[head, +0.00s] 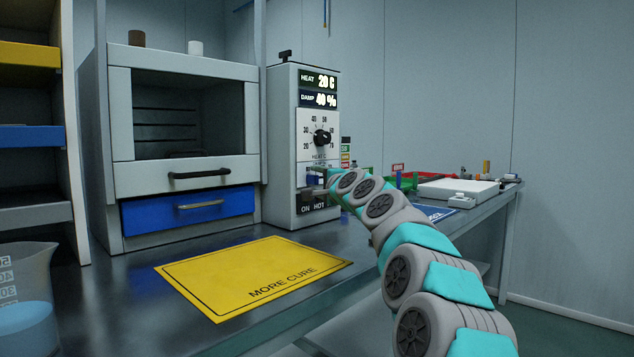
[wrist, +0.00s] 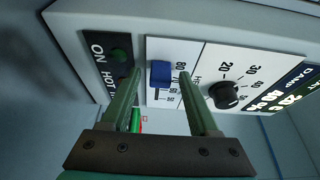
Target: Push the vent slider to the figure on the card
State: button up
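The vent slider (wrist: 160,75) is a blue knob on a white plate with a printed scale, on the front of the grey control box (head: 284,150). The figure 80 stands near the knob. My gripper (wrist: 160,78) has its two green fingers apart, one on each side of the knob, with a gap on both sides. In the head view my gripper (head: 318,182) is at the lower front of the box and partly hides the slider plate. I cannot make out a card with a readable figure.
A black dial (head: 322,138) sits above the slider, under displays reading 20 C and 40 %. An ON/HOT panel (head: 312,207) is below. A yellow MORE CURE mat (head: 240,275) lies on the bench. An oven-like cabinet (head: 185,135) stands left; a white tray (head: 458,189) lies right.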

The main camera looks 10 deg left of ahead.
grip_shut()
dwell(1.2)
